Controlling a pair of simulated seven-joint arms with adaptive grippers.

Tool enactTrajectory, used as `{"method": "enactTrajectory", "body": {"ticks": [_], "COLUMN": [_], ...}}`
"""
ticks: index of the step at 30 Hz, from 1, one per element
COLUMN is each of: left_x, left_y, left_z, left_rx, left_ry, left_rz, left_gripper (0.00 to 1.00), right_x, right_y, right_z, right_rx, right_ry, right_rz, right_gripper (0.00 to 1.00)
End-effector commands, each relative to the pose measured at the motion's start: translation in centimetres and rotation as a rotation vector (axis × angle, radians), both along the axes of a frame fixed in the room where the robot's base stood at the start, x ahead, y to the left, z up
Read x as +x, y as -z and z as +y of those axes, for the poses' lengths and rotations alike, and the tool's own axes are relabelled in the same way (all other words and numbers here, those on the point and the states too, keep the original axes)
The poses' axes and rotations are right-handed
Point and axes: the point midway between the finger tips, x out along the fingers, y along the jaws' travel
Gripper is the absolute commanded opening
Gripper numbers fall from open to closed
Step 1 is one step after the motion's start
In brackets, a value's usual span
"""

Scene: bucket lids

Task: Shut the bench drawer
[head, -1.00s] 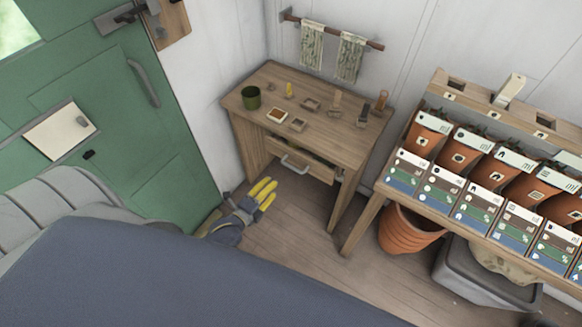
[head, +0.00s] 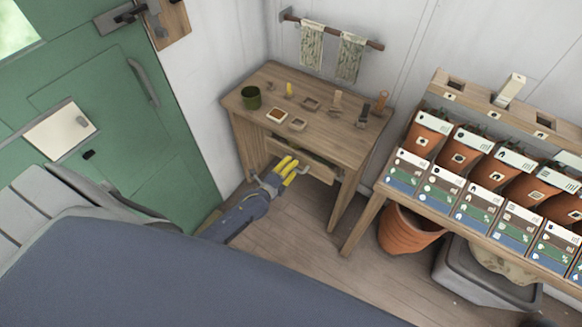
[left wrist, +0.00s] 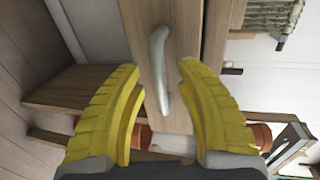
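The wooden bench (head: 315,115) stands against the back wall. Its drawer (head: 318,170) is under the top, and its front seems to stand out slightly, though how far is hard to tell. My left gripper (head: 292,166) is in front of the drawer, with its yellow fingers at the metal handle and partly covering the drawer front. In the left wrist view the handle (left wrist: 158,60) shows between the two parted fingertips of the left gripper (left wrist: 160,78). No contact with the handle is clear. My right gripper is not in view.
A green cup (head: 251,97) and several small items stand on the bench top. A rack of terracotta pots (head: 465,147) is to the right, with a large pot (head: 405,232) and a grey bin (head: 470,275) below. A green door (head: 120,130) is at left.

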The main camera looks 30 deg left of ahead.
Motion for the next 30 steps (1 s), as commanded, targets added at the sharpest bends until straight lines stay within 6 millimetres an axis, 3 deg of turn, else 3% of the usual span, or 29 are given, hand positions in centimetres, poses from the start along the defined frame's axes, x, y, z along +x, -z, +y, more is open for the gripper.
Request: {"method": "enactTrajectory", "body": {"ticks": [12,21,30], "left_x": [0.30,0.29,0.28], "left_y": [0.05,0.04,0.04], "left_z": [-0.04,-0.03,-0.02], "left_rx": [0.000,-0.001,-0.001], "left_ry": [0.000,0.000,0.000], "left_rz": [0.000,0.000,0.000], "left_gripper": [0.36,0.01,0.00], "right_x": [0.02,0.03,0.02], "right_y": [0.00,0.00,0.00], "right_z": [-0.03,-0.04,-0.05], "right_rx": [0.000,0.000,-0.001], "right_ry": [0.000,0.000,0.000], "right_rz": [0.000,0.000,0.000], "right_gripper": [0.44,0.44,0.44]}}
